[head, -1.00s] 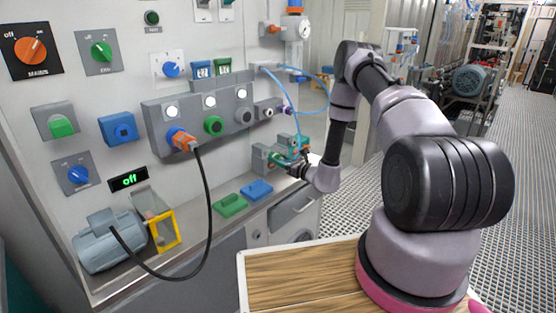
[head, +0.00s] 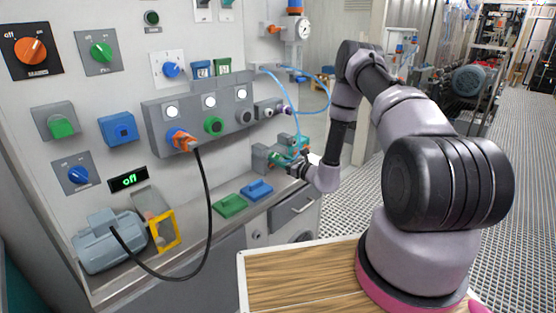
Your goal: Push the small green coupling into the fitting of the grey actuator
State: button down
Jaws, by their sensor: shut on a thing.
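The grey actuator (head: 261,157) stands on the counter's far right end, against the panel. My gripper (head: 283,160) is at its right side, very close to it. It is shut on the small green coupling (head: 276,158), which shows only as a few green pixels between the jaws and the actuator. A thin blue hose (head: 296,118) hangs down from the panel to the area by my gripper. The actuator's fitting is hidden or too small to make out. I cannot tell whether the coupling touches the fitting or sits in it.
A second, teal-green unit (head: 301,144) stands behind my gripper. A green block (head: 230,205) and a blue block (head: 257,189) lie on the counter in front. A black cable (head: 207,205) loops down from an orange plug (head: 184,141). The wooden top (head: 300,282) is clear.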

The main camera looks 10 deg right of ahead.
jog(key=shift+w+a, duration=0.35)
jog(key=shift+w, duration=0.15)
dwell(0.4)
jog(key=shift+c, duration=1.7)
grip_release()
jog(key=v, duration=1.1)
